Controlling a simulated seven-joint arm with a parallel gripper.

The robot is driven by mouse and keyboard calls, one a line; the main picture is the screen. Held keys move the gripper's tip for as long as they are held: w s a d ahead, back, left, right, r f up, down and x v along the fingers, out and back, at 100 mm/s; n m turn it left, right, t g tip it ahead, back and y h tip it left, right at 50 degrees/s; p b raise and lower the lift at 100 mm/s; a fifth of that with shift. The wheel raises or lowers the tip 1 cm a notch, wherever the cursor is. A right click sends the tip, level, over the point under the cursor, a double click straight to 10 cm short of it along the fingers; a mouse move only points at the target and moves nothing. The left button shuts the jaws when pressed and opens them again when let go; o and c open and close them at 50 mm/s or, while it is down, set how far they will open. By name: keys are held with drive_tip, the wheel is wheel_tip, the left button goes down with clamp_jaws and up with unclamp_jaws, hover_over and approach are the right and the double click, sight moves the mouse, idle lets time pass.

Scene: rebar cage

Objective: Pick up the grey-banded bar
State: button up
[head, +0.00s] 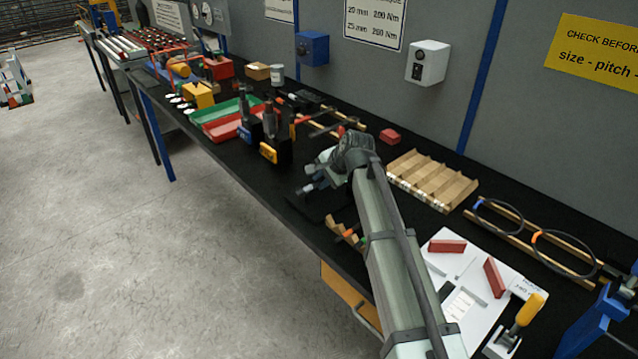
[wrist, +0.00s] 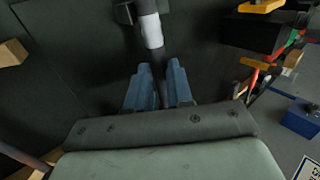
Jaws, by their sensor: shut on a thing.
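In the wrist view a dark bar with a light grey band (wrist: 151,31) runs down from the top edge between the two blue fingers of my gripper (wrist: 161,74). The fingers are closed around the dark part of the bar, just below the band. The bar's lower end is hidden by my gripper body. In the head view my gripper (head: 312,184) is low over the black bench, and the bar cannot be made out clearly there.
A notched wooden rack (head: 432,180) lies to the right of my arm. A small wooden rest (head: 345,232) is near the bench's front edge. Black blocks with yellow labels (head: 268,152) and red and green trays (head: 222,121) stand beyond. A white board (head: 470,262) lies nearer.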

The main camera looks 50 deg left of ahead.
clamp_jaws()
